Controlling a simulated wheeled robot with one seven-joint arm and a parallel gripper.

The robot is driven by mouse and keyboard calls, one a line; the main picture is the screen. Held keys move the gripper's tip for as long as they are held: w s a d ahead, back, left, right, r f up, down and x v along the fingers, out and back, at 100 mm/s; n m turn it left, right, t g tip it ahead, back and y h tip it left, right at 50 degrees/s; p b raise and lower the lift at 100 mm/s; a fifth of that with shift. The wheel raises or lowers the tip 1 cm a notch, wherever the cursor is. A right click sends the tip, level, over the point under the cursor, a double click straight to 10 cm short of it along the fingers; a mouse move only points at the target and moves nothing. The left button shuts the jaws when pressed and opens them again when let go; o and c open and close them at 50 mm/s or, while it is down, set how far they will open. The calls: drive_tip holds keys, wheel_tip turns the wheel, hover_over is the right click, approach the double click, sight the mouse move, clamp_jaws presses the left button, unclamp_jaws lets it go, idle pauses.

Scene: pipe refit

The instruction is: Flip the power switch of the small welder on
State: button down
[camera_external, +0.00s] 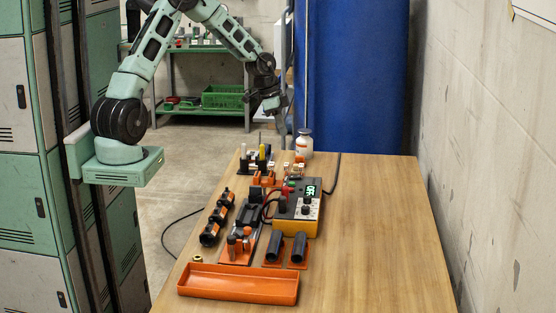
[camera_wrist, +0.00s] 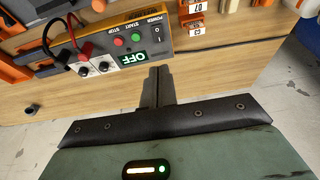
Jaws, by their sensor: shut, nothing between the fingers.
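The small welder (camera_external: 304,203) is a grey and yellow box on the wooden table, with a green-lit display. In the wrist view the welder (camera_wrist: 128,42) has a display (camera_wrist: 134,58) that reads OFF. My gripper (camera_external: 283,130) is shut and empty, above the far end of the table. In the wrist view my gripper's fingers (camera_wrist: 157,72) are together, pointing toward the welder's panel, just short of its edge in the picture and apart from the switch.
An orange tray (camera_external: 238,284) lies at the table's near edge. The table's right side (camera_external: 382,225) is clear.

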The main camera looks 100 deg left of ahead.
drive_tip(key=shift+w+r+b, duration=0.15)
drive_tip(key=shift+w+b, duration=0.2)
drive_tip(key=shift+b, duration=0.1)
drive_tip(key=p, duration=0.2)
approach(300, 176)
drive_tip(key=x, duration=0.5)
drive_tip(key=shift+a, duration=0.15)
drive_tip(key=shift+x, duration=0.8)
drive_tip(key=shift+s, duration=0.1)
